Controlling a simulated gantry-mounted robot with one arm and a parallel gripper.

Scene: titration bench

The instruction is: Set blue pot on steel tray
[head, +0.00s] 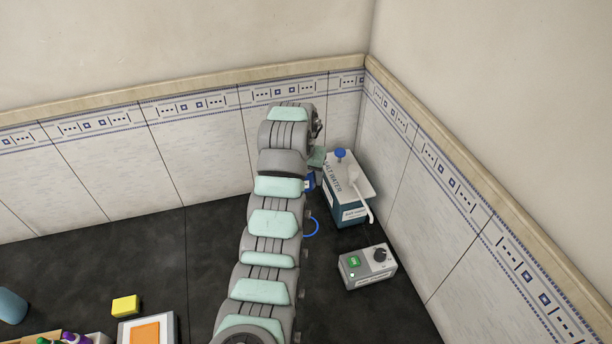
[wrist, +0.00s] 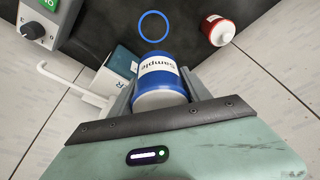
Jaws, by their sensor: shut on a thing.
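The blue pot (wrist: 160,97) has a white label reading "Sample". In the wrist view it sits between the fingers of my gripper (wrist: 158,84), which is shut on it. In the head view only a small blue part of the pot (head: 309,182) shows beside my arm, near the corner of the bench. My arm hides most of my gripper there. I cannot make out a steel tray in either view.
A "Salt Water" dispenser (head: 346,205) stands close right of my gripper, with a grey control box (head: 368,267) in front. A blue ring (head: 311,227) lies on the dark bench. A red-and-white pot (wrist: 218,30) is nearby. A yellow block (head: 126,306) is at front left.

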